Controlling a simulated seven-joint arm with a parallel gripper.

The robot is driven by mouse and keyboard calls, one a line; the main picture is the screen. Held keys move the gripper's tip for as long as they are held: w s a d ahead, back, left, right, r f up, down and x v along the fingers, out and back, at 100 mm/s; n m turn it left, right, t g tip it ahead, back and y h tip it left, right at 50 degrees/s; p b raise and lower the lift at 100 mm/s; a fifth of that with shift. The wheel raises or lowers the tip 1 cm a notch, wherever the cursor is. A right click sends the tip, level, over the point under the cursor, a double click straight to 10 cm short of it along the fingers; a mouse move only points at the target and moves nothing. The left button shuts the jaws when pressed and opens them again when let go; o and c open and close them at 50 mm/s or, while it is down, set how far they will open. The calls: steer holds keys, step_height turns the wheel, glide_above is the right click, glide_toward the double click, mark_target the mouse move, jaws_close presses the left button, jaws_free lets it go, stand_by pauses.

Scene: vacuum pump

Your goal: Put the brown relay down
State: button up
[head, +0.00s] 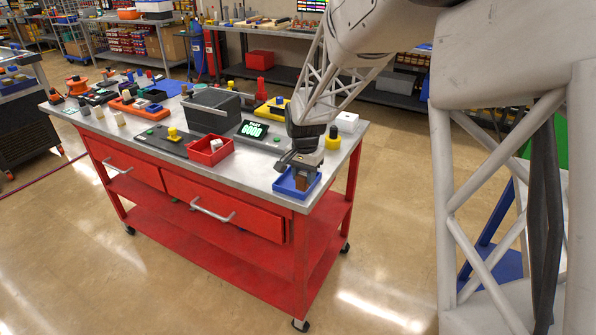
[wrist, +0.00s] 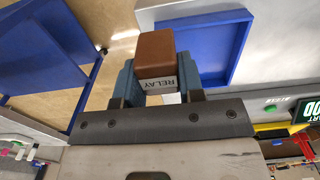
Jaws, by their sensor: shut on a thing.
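The brown relay (wrist: 156,50) is a small block with a white label reading RELAY. My gripper (wrist: 158,82) is shut on it, one finger on each side. In the head view my gripper (head: 304,163) points down at the near right corner of the bench, with the relay (head: 302,181) below it. A shallow blue tray (head: 284,186) sits at that corner, beneath and beside the relay. In the wrist view the blue tray (wrist: 246,38) lies behind and right of the relay. Whether the relay touches the tray cannot be told.
The red bench (head: 258,184) has a metal top. A red bin (head: 210,152), a green display (head: 252,130), a yellow-topped part (head: 333,137) and a dark grey box (head: 212,108) stand near the tray. The bench edge and open floor lie just right of the tray.

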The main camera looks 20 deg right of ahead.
steer(key=shift+w+d+f, duration=0.1)
steer(key=shift+w, duration=1.2)
steer(key=shift+w+d+f, duration=0.15)
steer(key=shift+w, duration=1.2)
steer(key=shift+w+d+f, duration=0.1)
steer(key=shift+w, duration=1.2)
steer(key=shift+f, duration=1.75)
steer(key=shift+f, duration=0.1)
steer(key=o, duration=1)
step_height(320, 180, up, 12)
steer(key=shift+r, duration=0.1)
